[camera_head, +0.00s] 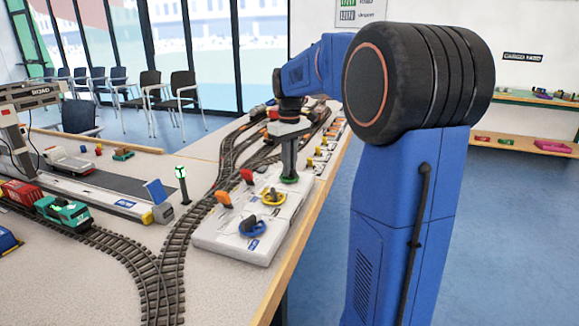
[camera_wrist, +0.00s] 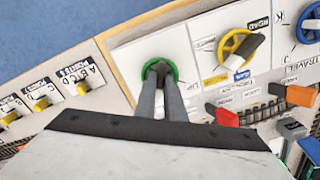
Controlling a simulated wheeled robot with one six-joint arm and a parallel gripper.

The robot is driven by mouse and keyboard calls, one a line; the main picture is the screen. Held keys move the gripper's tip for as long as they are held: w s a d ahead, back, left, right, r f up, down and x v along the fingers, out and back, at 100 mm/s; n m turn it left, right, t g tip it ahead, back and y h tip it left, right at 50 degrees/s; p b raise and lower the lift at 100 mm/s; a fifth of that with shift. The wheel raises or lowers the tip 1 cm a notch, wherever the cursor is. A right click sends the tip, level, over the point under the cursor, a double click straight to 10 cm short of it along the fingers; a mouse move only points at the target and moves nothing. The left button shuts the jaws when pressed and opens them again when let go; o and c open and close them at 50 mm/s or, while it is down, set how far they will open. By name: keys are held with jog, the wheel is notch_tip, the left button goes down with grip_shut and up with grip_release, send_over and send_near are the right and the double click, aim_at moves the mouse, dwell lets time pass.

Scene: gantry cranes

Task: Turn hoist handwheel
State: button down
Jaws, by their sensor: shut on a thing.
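A green handwheel (camera_wrist: 174,68) sits on the white control panel (camera_wrist: 130,55) in the wrist view. My gripper (camera_wrist: 160,72) points down onto it, both fingers closed on the dark grip across its middle. Farther along are a yellow handwheel (camera_wrist: 237,45) labelled ROAD and a blue handwheel (camera_wrist: 309,24) by a label reading TRAVEL. The green wheel's label is mostly hidden by the fingers.
Red and orange levers (camera_head: 247,176) stand along the panel beside the wheels. A row of small yellow switches (camera_head: 320,152) lies beyond my gripper. Train track (camera_head: 180,240) and a green signal post (camera_head: 182,183) are left of the panel. The table edge (camera_head: 290,255) is on its right.

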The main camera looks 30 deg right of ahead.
jog(key=shift+m, duration=1.7)
jog(key=c, duration=1.8)
grip_release()
jog(key=shift+c, duration=0.2)
jog(key=shift+r, duration=0.1)
notch_tip(320, 180, up, 17)
jog(key=shift+r, duration=0.15)
